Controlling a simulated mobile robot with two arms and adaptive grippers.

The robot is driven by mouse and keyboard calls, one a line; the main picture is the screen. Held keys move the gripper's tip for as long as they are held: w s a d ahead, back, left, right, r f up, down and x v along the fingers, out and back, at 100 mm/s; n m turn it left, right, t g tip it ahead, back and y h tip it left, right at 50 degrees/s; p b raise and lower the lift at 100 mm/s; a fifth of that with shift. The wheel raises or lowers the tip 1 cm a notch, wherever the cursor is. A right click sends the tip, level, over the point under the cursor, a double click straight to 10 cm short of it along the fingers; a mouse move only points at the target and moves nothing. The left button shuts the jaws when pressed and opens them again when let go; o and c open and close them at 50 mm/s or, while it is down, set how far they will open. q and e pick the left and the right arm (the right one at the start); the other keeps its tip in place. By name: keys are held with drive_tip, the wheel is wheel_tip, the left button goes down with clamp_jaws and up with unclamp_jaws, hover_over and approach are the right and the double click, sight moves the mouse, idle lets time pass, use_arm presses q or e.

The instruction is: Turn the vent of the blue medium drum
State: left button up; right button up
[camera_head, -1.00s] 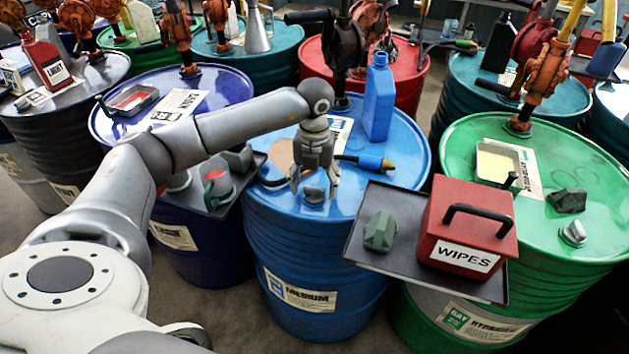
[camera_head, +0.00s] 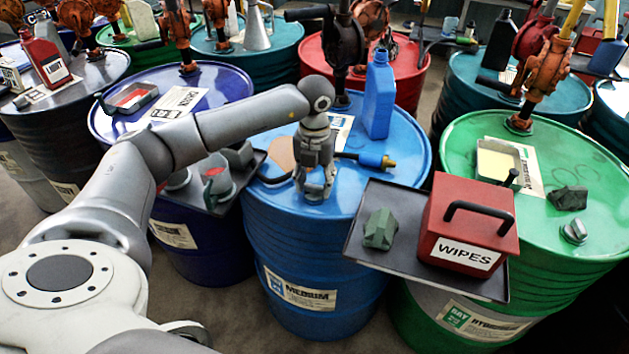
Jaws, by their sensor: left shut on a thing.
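The blue medium drum (camera_head: 290,232) stands upright in the middle, with a label reading MEDIUM on its side. Its vent (camera_head: 315,193) is a small grey cap near the front of the lid, mostly hidden by the fingers. My left gripper (camera_head: 315,188) points down from above and is shut on the vent, with its fingers around it. My right gripper is not in the camera_head view.
A green drum (camera_head: 570,230) stands right.

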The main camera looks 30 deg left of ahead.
use_arm(q)
drive_tip(key=m+b, duration=0.2)
drive_tip(key=m, duration=0.2)
drive_tip(key=shift+f, duration=0.1)
drive_tip(key=m+b, duration=0.2)
drive_tip(key=m, duration=0.2)
drive_tip(key=shift+d+m, duration=0.15)
drive_tip(key=shift+m, duration=0.15)
drive_tip(key=m+b, duration=0.1)
drive_tip(key=m, duration=0.3)
drive_tip(key=shift+b, duration=0.3)
drive_tip(key=shift+s+d+m+b, duration=0.15)
drive_tip(key=shift+m+b, duration=0.4)
drive_tip(key=shift+m, duration=1.85)
drive_tip(key=o, duration=1)
